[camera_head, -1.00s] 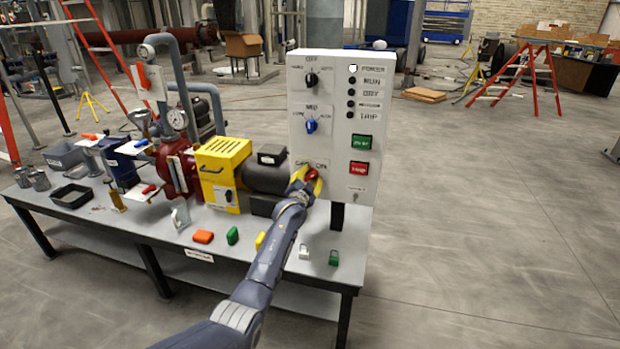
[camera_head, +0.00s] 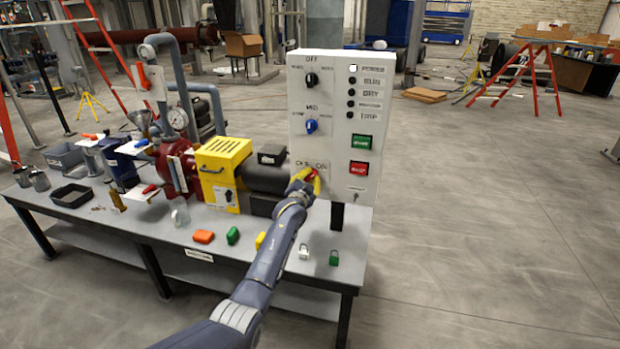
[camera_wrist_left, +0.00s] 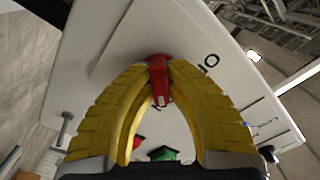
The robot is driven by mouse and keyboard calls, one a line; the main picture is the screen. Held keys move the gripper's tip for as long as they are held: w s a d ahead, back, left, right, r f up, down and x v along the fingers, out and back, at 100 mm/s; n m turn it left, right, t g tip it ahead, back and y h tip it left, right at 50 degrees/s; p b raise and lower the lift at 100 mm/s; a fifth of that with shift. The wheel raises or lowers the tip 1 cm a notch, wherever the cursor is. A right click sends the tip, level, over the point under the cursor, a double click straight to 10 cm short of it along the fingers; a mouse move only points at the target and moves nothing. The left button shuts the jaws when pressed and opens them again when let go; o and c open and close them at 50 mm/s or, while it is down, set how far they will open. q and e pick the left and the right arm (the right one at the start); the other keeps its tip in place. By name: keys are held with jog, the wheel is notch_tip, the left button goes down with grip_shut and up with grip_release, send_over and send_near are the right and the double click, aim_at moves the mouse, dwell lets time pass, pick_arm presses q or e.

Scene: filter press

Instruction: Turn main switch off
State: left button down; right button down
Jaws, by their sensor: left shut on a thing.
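The main switch is a red knob on the lower left of the white control panel (camera_head: 345,85), under the OFF and ON lettering. Its red handle (camera_wrist_left: 158,80) shows between yellow fingertips in the left wrist view. My left gripper (camera_head: 306,180) is shut on the red handle, with the fingers on either side of it. In the head view the gripper hides most of the handle. The exact angle of the switch is hard to read. My right gripper is not in view.
Above the switch are a blue knob (camera_head: 311,126) and a black knob (camera_head: 312,79). Green (camera_head: 361,143) and red (camera_head: 359,169) push buttons are to the right. A yellow box (camera_head: 219,172) and a dark motor (camera_head: 266,178) stand left of the panel. Padlocks lie along the table's front edge.

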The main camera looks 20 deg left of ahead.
pick_arm(q)
jog(key=n, duration=0.4)
jog(key=shift+r+n, duration=0.1)
jog(key=shift+n, duration=0.3)
jog(key=n, duration=0.4)
jog(key=shift+n, duration=0.3)
jog(key=n, duration=0.4)
jog(key=shift+n, duration=2.1)
jog(key=c, duration=1.4)
grip_release()
jog(key=shift+o, duration=0.2)
jog(key=s, duration=1.2)
